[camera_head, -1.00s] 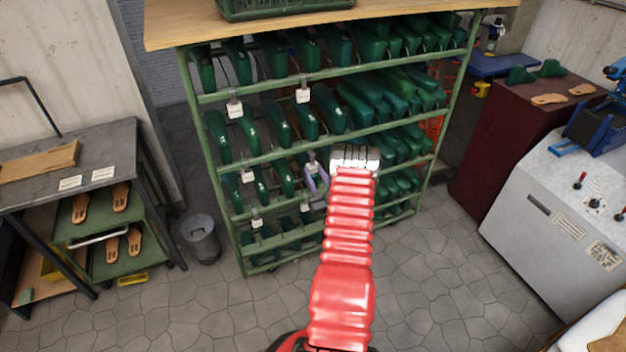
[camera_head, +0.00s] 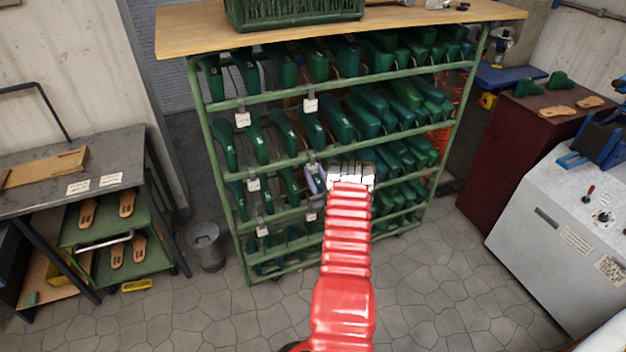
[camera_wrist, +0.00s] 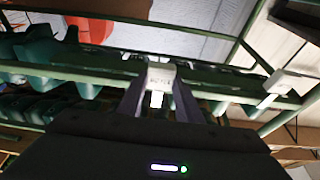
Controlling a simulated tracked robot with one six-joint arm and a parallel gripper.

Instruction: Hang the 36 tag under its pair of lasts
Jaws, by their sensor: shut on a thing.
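My gripper (camera_head: 316,181) is at the front of the green rack, mostly hidden behind my red arm in the head view. In the wrist view its two dark fingers (camera_wrist: 158,98) are shut on a white tag (camera_wrist: 161,74). That tag is right at a green rack rail (camera_wrist: 100,73); I cannot tell whether it hangs on the rail. Its number is too blurred to read. Green lasts (camera_head: 284,130) stand in pairs along the rack shelves. Other white tags hang on the rails, such as one at the upper middle (camera_head: 310,105) and one at the left (camera_head: 253,184).
A green crate (camera_head: 295,10) sits on the rack's wooden top (camera_head: 190,35). A grey bin (camera_head: 205,246) stands left of the rack. A workbench (camera_head: 110,160) is at far left and a grey machine (camera_head: 560,220) at right. The floor in front is clear.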

